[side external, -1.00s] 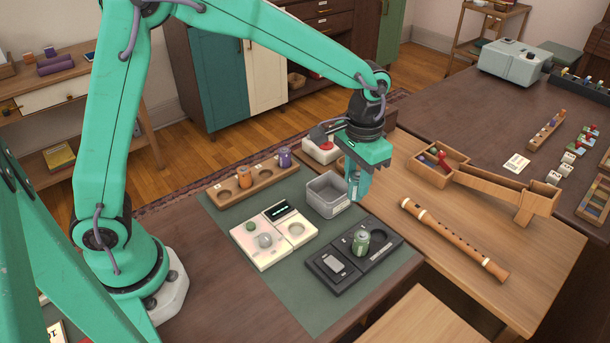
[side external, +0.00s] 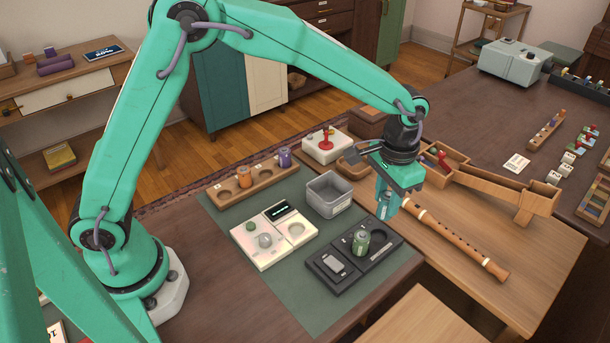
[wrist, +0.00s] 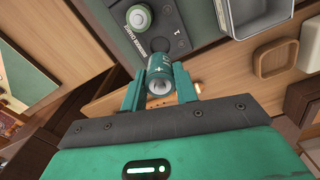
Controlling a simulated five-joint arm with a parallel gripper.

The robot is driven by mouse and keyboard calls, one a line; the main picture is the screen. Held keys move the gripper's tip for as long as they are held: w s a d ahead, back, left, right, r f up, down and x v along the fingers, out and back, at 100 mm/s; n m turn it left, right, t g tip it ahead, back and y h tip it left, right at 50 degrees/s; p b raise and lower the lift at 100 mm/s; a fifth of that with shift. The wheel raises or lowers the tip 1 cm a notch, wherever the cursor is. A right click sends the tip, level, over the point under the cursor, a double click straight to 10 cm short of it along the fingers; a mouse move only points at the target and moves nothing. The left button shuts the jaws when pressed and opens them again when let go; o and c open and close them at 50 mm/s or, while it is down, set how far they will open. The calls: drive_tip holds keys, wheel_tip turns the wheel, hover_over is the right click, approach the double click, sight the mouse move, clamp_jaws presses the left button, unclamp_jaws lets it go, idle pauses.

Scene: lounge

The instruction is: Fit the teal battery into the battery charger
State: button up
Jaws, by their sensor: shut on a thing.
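My gripper (side external: 387,207) is shut on the teal battery (wrist: 160,68), which sits between the two fingers in the wrist view. A silver end of the battery faces the wrist camera. In the side view the battery is mostly hidden by the fingers. The gripper is above the table, right of the dark battery charger (side external: 382,262) and apart from it. The charger also shows at the top of the wrist view (wrist: 165,22), with printed lettering.
A grey open bin (side external: 328,208), a white device with a small screen (side external: 272,257), and a wooden rack (side external: 220,200) with orange and purple batteries stand left of the gripper. A wooden flute (side external: 455,242) lies close on the right. A white base with a red knob (side external: 323,155) is behind.

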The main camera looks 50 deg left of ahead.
sight(384, 215)
drive_tip(key=shift+f, duration=2.65)
drive_tip(key=shift+f, duration=0.95)
drive_tip(key=o, duration=1.1)
drive_tip(key=shift+r, duration=0.1)
drive_tip(key=shift+r, duration=3.65)
